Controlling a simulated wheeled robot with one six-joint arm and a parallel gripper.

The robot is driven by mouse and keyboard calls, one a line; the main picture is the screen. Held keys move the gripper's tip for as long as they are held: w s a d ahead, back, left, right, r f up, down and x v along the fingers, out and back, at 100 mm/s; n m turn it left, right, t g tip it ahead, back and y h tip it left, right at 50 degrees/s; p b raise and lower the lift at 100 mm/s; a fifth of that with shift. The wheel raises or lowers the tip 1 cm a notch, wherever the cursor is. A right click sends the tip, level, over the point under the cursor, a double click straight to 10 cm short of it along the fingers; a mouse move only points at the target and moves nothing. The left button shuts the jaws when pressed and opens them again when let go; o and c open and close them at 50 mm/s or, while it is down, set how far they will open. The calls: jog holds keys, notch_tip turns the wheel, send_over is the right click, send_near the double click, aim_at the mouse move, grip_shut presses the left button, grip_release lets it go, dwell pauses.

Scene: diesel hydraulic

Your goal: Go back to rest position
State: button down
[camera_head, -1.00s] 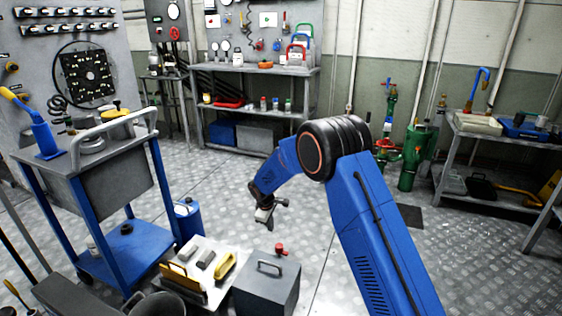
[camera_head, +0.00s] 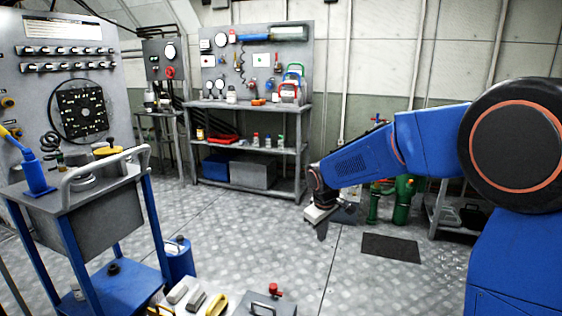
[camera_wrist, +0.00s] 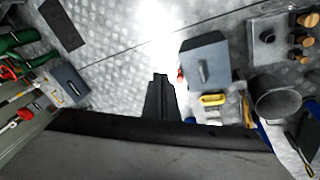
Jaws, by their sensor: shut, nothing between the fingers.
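My gripper (camera_head: 321,220) hangs at the end of my blue arm in the head view, over the open floor right of the cart. It points downward and holds nothing. In the wrist view my gripper (camera_wrist: 160,98) shows as dark fingers pressed together, with bare metal floor beyond them.
A blue-legged cart (camera_head: 95,215) stands at the left. A grey box with a red knob (camera_head: 262,306) is at the bottom edge and also shows in the wrist view (camera_wrist: 204,58). A shelf bench (camera_head: 250,150) stands at the back. A dark mat (camera_head: 391,248) lies on clear floor.

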jog(key=s+d+r+m, duration=0.2)
jog(key=s+d+r, duration=0.4)
jog(key=s, duration=0.3)
jog(key=s+d+m, duration=0.3)
jog(key=s+d, duration=0.1)
jog(key=s, duration=1)
jog(key=s+d+m+t, duration=0.1)
jog(key=s+d+m, duration=0.2)
jog(key=s, duration=1.2)
jog(key=shift+s+d+y, duration=0.3)
jog(key=shift+d, duration=0.95)
